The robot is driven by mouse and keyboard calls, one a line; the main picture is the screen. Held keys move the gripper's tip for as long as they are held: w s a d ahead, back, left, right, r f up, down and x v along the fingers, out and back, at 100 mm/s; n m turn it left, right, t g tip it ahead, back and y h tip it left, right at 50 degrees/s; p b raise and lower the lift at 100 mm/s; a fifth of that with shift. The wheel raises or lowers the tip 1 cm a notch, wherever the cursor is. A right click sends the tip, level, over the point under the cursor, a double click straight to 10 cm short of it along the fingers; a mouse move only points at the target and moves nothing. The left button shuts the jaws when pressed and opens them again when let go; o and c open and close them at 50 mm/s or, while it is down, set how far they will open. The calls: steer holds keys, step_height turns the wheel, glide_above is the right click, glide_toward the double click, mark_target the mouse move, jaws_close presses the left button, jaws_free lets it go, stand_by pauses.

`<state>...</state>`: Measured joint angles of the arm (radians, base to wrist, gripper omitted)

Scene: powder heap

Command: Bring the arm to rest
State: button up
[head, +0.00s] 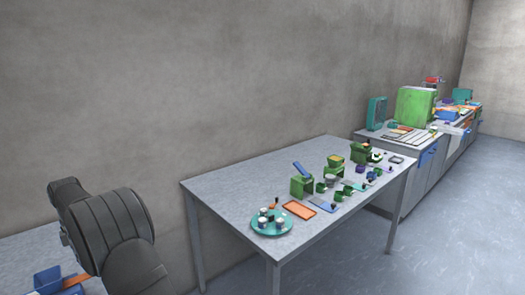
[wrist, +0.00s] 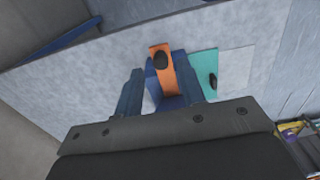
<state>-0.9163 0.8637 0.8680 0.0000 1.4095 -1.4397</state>
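My arm (head: 105,230) shows at the lower left of the head view, by a grey work surface; its fingertips are out of that picture. In the wrist view my gripper (wrist: 158,68) has its two blue-grey fingers spread apart. Between and beyond them lie an orange strip (wrist: 157,50) with a dark oval on it and a blue box (wrist: 168,101). I see neither finger clearly pressed on them. The fingers hide parts of the box's sides.
A teal board (wrist: 205,66) with a small black item lies right of the fingers. In the head view a blue box (head: 46,277) stands near my arm. A grey table (head: 225,185) holds a teal round tray (head: 257,226) and several green stands. Bare wall rises behind.

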step_height(320, 180, up, 4)
steer(key=shift+f, duration=0.15)
step_height(320, 180, down, 7)
steer(key=shift+f, duration=0.1)
steer(key=shift+s+a+r, duration=0.25)
steer(key=shift+s+a, duration=0.35)
steer(key=shift+s+a+r, duration=0.25)
steer(key=shift+s+a, duration=0.3)
steer(key=shift+s+d+r+t+y, duration=0.95)
steer(key=shift+d+r+y, duration=2)
steer(key=shift+r, duration=4.5)
steer(key=shift+g+h, duration=0.35)
steer(key=shift+h, duration=0.4)
steer(key=shift+a+f, duration=0.15)
steer(key=shift+f, duration=1.05)
steer(key=shift+a+f, duration=0.15)
steer(key=shift+f, duration=1)
